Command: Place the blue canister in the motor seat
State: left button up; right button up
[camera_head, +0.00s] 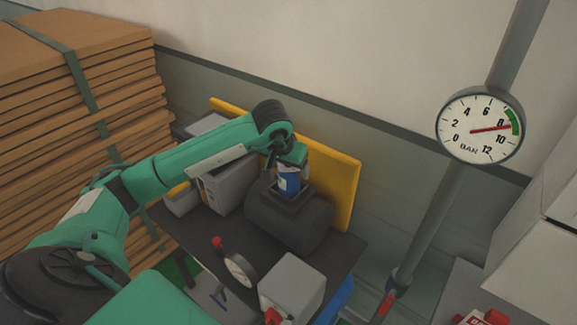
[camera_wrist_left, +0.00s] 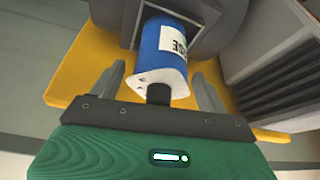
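The blue canister (camera_head: 288,181) with a white label stands in the square seat on top of the dark grey motor (camera_head: 290,222). In the left wrist view the canister (camera_wrist_left: 166,48) shows its pale end and a dark stub towards my gripper, with its far end at the grey motor (camera_wrist_left: 218,12). My left gripper (camera_head: 291,163) is directly over the canister. In the left wrist view its two fingers (camera_wrist_left: 160,76) are spread on either side of the canister, with gaps visible on both sides. My right gripper is not in view.
A yellow panel (camera_head: 335,180) stands behind the motor. Grey boxes (camera_head: 232,184) are left of it. A gauge with a red knob (camera_head: 240,270) and a grey box (camera_head: 292,284) are in front. Stacked brown boards (camera_head: 80,110) stand left; a pipe with a pressure gauge (camera_head: 480,125) stands right.

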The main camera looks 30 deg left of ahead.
pick_arm(q)
jog(key=shift+r, duration=0.1)
jog(key=shift+r+p, duration=0.15)
jog(key=shift+p, duration=0.15)
jog(key=b+v, duration=0.3)
jog(key=v, duration=0.8)
jog(key=shift+s+r, duration=0.25)
jog(key=shift+r, duration=0.1)
